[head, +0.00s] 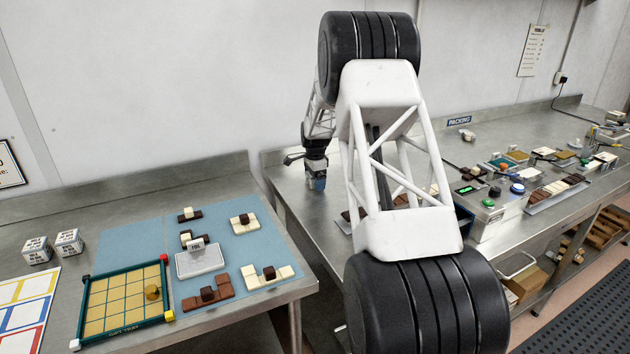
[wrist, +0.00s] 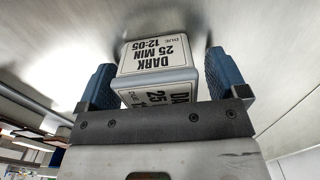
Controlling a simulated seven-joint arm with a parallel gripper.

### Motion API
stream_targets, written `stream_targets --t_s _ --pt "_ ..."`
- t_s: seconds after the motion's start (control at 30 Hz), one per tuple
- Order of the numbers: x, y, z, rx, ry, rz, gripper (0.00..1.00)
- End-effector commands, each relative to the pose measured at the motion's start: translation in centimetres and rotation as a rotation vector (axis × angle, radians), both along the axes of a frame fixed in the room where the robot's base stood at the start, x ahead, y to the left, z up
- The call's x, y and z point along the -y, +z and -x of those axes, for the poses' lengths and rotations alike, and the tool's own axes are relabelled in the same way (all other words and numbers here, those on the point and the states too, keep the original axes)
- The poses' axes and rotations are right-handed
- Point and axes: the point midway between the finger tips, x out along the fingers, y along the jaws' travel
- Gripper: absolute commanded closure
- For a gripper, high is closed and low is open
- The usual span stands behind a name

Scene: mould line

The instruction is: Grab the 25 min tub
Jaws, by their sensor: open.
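The 25 min tub (wrist: 157,82) is a pale grey block-shaped tub with white labels reading "DARK 25 MIN DUE 12:05" in the wrist view. It lies between the two blue fingers of my gripper (wrist: 161,72), which is open. A narrow gap shows on the right side of the tub; the left finger is very close to it, and I cannot tell whether they touch. In the head view my gripper (head: 317,183) is low over the steel bench behind my arm, and I cannot make out the tub there.
Two white labelled cubes (head: 53,245) stand on the left bench beside a green-framed tray (head: 88,313). A blue mat (head: 128,240) holds several chocolate pieces. On the right bench are a control box (head: 497,214) and several trays.

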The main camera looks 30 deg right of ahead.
Motion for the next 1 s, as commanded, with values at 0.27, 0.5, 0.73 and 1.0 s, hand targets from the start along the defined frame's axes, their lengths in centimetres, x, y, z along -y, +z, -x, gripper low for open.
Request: stream_targets --t_s 0.27,0.5,0.73,1.0 --pt "0.00 -0.01 0.00 0.000 0.000 0.000 0.08" --pt "-0.01 0.00 0.00 0.000 0.000 0.000 0.10" --pt "0.00 0.00 0.00 0.000 0.000 0.000 0.45" --pt "0.00 0.03 -0.01 0.000 0.000 0.000 0.65"
